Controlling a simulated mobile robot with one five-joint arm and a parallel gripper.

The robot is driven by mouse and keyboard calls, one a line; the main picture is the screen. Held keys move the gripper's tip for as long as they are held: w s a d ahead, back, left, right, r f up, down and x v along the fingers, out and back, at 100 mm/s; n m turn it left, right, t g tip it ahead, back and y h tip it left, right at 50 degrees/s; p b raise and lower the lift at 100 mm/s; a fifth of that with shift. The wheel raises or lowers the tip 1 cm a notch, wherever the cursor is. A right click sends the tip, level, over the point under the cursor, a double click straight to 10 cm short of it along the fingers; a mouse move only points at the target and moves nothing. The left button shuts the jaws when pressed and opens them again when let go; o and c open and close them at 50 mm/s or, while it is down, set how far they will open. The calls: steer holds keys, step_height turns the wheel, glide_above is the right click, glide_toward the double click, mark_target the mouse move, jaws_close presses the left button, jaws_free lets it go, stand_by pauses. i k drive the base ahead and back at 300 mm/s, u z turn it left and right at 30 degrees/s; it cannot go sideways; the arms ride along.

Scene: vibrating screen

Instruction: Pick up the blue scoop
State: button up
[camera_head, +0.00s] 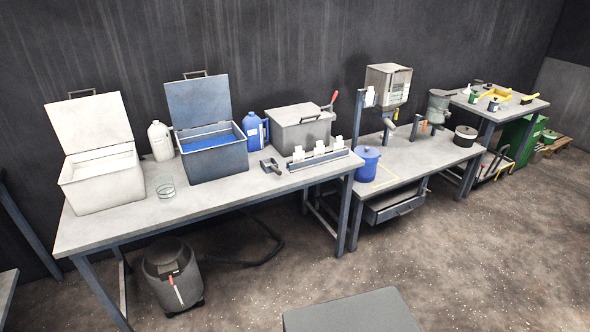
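I cannot make out a blue scoop for certain in the head view. The blue things that show are a lidded bin with blue contents (207,137), a blue jug (254,131) beside it, and a blue bucket (367,165) with a lid on the second table. A small dark object (271,166) lies in front of the blue jug, and its kind is unclear. My gripper is not in view.
The long left table (230,196) also bears an open white bin (103,186), a white jug (160,141), a glass dish (165,188) and a grey box (300,133). A vacuum-like canister (172,272) stands beneath. The floor (480,250) at right is open.

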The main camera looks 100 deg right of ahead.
mark_target(272, 167)
steer(key=z, duration=2.55)
steer(key=i, duration=2)
